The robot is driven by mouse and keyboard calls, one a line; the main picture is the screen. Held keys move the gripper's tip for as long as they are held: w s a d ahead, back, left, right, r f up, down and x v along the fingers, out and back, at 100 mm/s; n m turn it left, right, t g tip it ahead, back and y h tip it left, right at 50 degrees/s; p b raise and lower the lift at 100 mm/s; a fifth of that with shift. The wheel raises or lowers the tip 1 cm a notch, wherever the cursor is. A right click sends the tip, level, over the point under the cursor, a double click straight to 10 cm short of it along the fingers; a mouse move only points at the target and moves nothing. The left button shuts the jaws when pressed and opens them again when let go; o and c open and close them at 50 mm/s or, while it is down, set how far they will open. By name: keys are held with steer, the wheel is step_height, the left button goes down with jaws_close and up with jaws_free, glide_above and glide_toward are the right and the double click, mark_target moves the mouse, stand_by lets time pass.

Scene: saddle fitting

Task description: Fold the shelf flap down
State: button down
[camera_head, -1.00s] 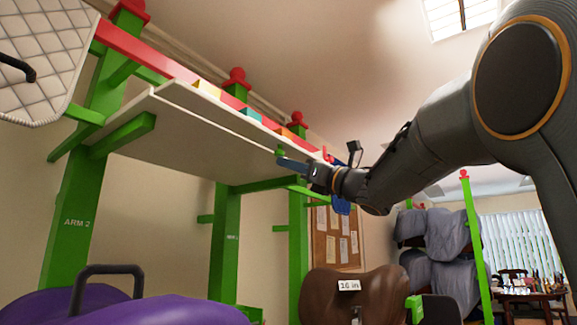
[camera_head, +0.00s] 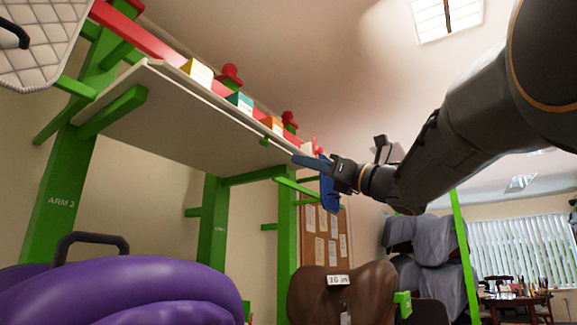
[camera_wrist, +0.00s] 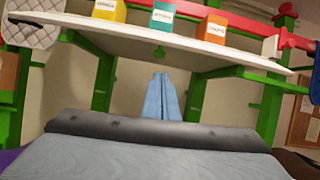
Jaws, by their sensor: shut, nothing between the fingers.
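The shelf flap (camera_head: 190,115) is a long pale board, seen from below on green brackets. It lies roughly level, and a thin strip shows along its front edge. A small green knob (camera_head: 265,141) hangs at that edge; it also shows in the wrist view (camera_wrist: 159,52). My gripper (camera_head: 300,160) has blue fingers shut together and empty, near the right end of the board. In the wrist view the fingertips (camera_wrist: 161,76) point forward, below the knob and the front edge (camera_wrist: 215,60). I cannot tell whether they touch the board.
Several coloured boxes, such as a teal one (camera_head: 240,101), stand above the board along a red rail (camera_head: 150,42). Green posts (camera_head: 66,190) hold the rack. A purple saddle (camera_head: 120,295) and a brown saddle (camera_head: 340,295) sit below. A quilted white pad (camera_head: 40,40) hangs upper left.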

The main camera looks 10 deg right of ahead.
steer(key=shift+s+d+f, duration=0.25)
steer(key=shift+s+d, duration=0.2)
steer(key=shift+d, duration=0.05)
